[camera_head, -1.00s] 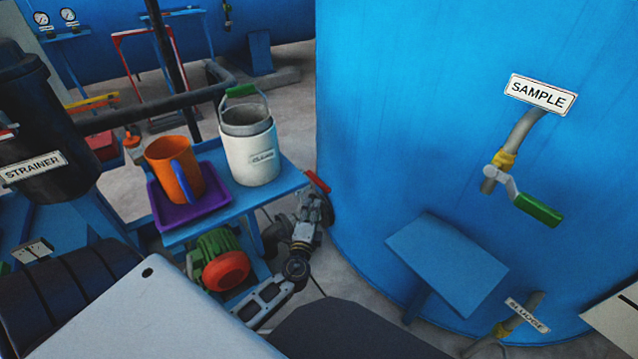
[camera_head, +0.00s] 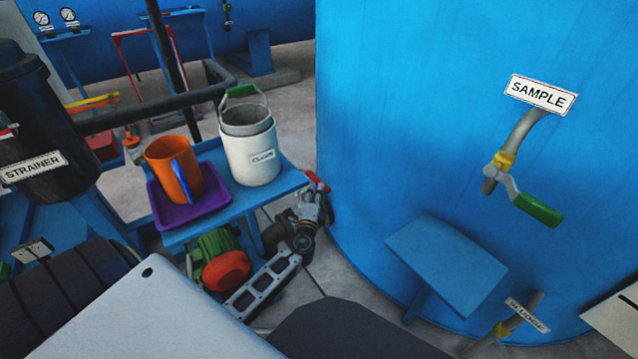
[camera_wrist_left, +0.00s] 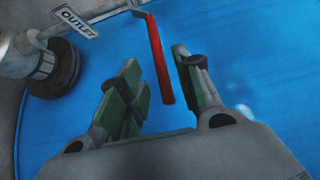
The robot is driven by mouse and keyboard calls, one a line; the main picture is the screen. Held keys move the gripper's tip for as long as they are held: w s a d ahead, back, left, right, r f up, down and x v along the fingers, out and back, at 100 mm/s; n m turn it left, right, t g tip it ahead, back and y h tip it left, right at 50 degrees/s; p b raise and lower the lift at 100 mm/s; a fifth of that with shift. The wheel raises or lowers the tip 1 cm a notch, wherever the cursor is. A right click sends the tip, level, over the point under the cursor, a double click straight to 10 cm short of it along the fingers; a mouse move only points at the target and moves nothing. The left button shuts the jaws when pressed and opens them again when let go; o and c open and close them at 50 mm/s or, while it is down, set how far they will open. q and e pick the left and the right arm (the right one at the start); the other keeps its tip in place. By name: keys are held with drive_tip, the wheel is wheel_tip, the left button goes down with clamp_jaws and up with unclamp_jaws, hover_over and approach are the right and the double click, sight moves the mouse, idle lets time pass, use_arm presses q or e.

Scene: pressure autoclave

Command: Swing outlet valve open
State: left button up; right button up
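The outlet valve has a red lever (camera_wrist_left: 160,62), which shows in the left wrist view below a white OUTLET label (camera_wrist_left: 80,22). Grey pipework with a dark flange is to its left. The lever's lower part lies between the two fingers of my left gripper (camera_wrist_left: 160,92), which is open. I see a gap on both sides, and contact is not evident. In the head view my left gripper (camera_head: 314,205) is low against the blue tank's left edge, close by the small red lever (camera_head: 317,181), partly hiding the valve. My right gripper is not in view.
The blue tank (camera_head: 400,120) fills the right side. A blue stand left of the gripper carries an orange mug (camera_head: 166,165) on a purple tray (camera_head: 212,200) and a white canister (camera_head: 250,158). A green-handled SAMPLE valve (camera_head: 537,208) and a blue step (camera_head: 445,262) are at right.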

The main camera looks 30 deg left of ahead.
sight(319, 181)
use_arm(q)
drive_tip(key=shift+x, duration=3.05)
clamp_jaws()
